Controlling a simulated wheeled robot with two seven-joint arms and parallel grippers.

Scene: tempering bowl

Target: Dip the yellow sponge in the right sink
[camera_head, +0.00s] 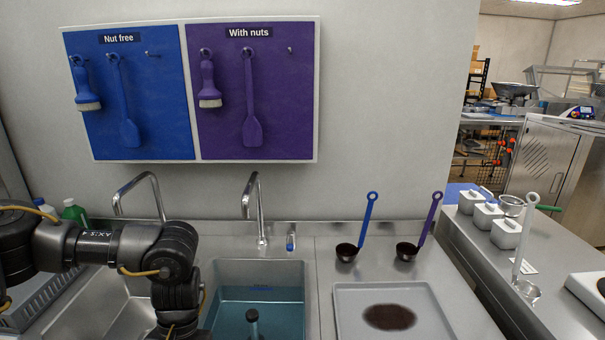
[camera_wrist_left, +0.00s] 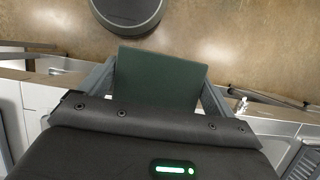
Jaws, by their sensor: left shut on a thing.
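My left gripper (camera_wrist_left: 158,78) is shut on a flat, dark green rectangular block (camera_wrist_left: 160,82) in the left wrist view. It looks like the scouring face of the sponge; no yellow side shows. In the head view my left arm bends down over the divider between the sinks, and its gripper is hidden below the picture's edge. The right sink (camera_head: 232,270) holds blue water (camera_head: 225,305). Whether the block touches the water cannot be seen. My right gripper is not in view.

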